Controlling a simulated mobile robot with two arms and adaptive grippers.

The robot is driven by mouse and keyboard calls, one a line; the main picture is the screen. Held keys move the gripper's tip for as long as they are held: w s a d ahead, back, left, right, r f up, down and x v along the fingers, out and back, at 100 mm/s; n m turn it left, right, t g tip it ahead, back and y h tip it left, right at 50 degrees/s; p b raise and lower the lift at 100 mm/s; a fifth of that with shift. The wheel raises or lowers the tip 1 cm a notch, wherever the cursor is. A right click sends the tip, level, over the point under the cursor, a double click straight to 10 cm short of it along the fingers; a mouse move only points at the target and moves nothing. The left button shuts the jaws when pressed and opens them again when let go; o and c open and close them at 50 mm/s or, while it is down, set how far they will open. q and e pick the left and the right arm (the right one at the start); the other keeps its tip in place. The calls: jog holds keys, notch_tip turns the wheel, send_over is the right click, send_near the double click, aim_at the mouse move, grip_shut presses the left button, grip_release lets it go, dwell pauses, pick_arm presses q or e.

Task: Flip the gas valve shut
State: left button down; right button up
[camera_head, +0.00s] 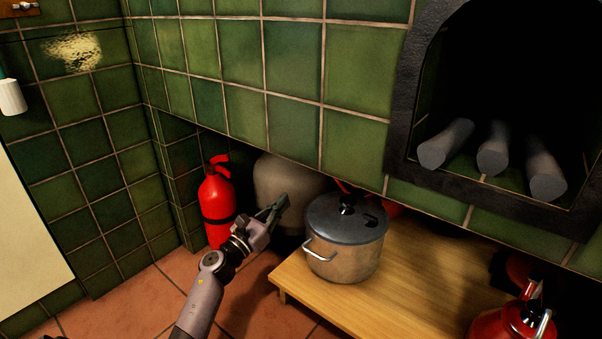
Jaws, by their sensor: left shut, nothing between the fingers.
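A pale grey rounded gas bottle (276,180) stands in the recess under the tiled ledge, behind the pot. Its top is hidden by the ledge, and I cannot make out a valve on it. My left gripper (281,204) is shut and empty, in front of the bottle and left of the pot. I cannot tell whether its fingertips touch the bottle. A bit of orange (345,187), perhaps a hose, shows behind the pot lid. My right gripper is not in view.
A steel pot (345,251) with a dark lid stands on a low wooden table (424,294), close right of my gripper. A red fire extinguisher (216,208) stands left of the bottle. A red kettle (510,322) is at the lower right. Logs (492,150) lie in the hearth opening.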

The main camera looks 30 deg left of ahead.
pick_arm(q)
jog(key=w+r, duration=0.6)
jog(key=w, duration=0.3)
jog(key=shift+w+d+r, duration=0.2)
jog(key=shift+w+d, duration=0.15)
jog(key=shift+d, duration=0.05)
